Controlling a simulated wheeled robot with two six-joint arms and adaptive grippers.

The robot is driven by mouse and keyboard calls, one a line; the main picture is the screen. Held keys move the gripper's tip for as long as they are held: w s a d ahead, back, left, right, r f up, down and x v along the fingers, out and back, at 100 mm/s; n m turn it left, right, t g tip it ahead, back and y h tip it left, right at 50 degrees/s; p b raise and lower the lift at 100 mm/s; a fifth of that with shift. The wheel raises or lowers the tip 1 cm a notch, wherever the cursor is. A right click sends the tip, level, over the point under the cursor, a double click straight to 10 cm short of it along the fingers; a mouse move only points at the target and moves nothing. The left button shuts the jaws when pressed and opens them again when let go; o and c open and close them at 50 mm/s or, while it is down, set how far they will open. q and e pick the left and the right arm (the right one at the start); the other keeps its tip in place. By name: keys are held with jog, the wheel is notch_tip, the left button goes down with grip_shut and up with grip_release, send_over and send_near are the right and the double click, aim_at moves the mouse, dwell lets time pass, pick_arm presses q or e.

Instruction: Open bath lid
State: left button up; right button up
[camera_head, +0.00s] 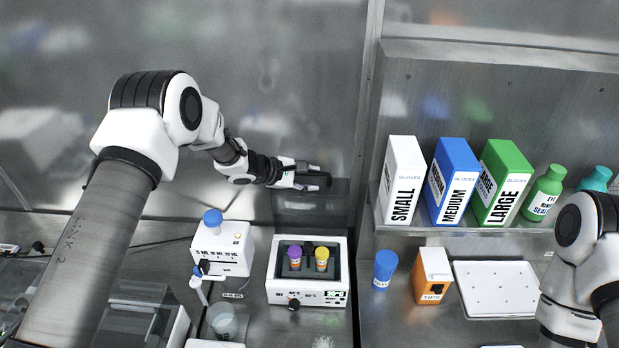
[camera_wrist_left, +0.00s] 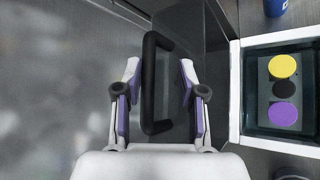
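The bath (camera_head: 307,291) is a white box at the centre of the bench. Its top is uncovered, with a purple-capped tube (camera_head: 294,252) and a yellow-capped tube (camera_head: 321,254) inside. Its dark lid (camera_head: 308,212) stands raised at the back edge. My left gripper (camera_head: 318,176) is at the top of the lid. In the left wrist view, my left gripper (camera_wrist_left: 160,78) has its fingers apart, on either side of the lid's black handle (camera_wrist_left: 150,95), with gaps visible. The bath (camera_wrist_left: 236,100) shows at right there. My right gripper is not in view.
A white device with a blue knob (camera_head: 222,255) stands left of the bath. A blue-capped bottle (camera_head: 384,268), an orange tips box (camera_head: 432,276) and a white tray (camera_head: 495,290) are to the right. A shelf above holds glove boxes (camera_head: 452,182). A metal wall stands behind.

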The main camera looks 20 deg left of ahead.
pick_arm(q)
jog(key=v, duration=1.2)
